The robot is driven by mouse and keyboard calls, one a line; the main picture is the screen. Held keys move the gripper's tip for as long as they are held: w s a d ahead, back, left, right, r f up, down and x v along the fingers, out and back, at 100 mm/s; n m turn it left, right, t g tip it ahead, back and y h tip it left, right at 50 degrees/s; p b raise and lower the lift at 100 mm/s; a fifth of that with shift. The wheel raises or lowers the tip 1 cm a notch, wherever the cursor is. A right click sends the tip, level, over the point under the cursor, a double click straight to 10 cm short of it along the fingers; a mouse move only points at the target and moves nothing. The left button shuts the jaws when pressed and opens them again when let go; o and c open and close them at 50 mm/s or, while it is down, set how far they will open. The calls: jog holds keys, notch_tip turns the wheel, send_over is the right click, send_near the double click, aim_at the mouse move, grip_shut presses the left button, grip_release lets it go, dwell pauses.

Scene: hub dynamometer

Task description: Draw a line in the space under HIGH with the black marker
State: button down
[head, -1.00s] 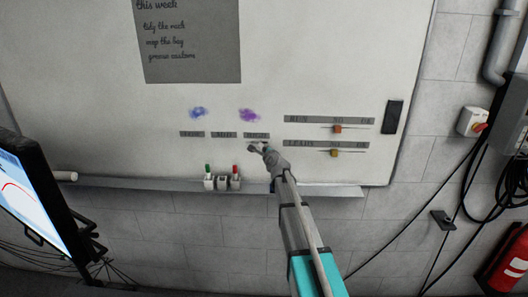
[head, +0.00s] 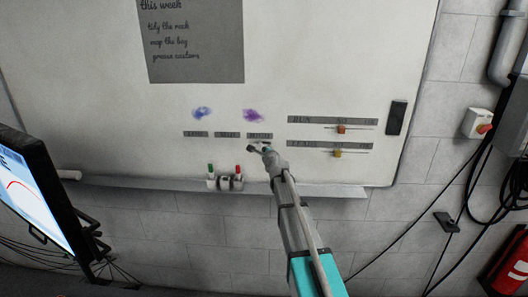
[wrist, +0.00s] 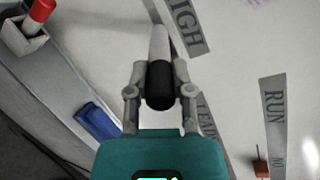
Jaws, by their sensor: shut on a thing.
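The black marker (wrist: 159,45), a white barrel with a black near end, is held between the fingers of my gripper (wrist: 160,77). Its far end points toward the whiteboard. The HIGH label (wrist: 188,27) is a grey strip just right of the marker in the wrist view. In the head view the HIGH label (head: 259,136) is the rightmost of three small labels, and my gripper (head: 262,150) is just below it. The gripper covers part of the space under HIGH. I cannot tell whether the marker tip touches the board or whether ink is there.
A tray ledge (head: 330,190) runs below the board, with a holder of red and green markers (head: 225,182). A blue object (wrist: 97,121) lies on the ledge. Blue (head: 202,113) and purple (head: 253,115) smudges are above the labels. Sliders (head: 340,129) are at right; a monitor (head: 40,200) is at left.

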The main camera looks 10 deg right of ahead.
jog(key=shift+w+a, duration=0.15)
jog(key=shift+a, duration=0.45)
jog(key=shift+w+a, duration=0.1)
jog(key=shift+w+a, duration=0.2)
jog(key=shift+a, duration=0.35)
dwell(0.4)
jog(key=shift+w+a, duration=0.15)
jog(key=shift+a, duration=0.45)
jog(key=shift+w+a, duration=0.1)
jog(key=shift+a, duration=0.1)
jog(key=shift+w+a, duration=0.15)
jog(key=shift+a, duration=0.35)
dwell(0.4)
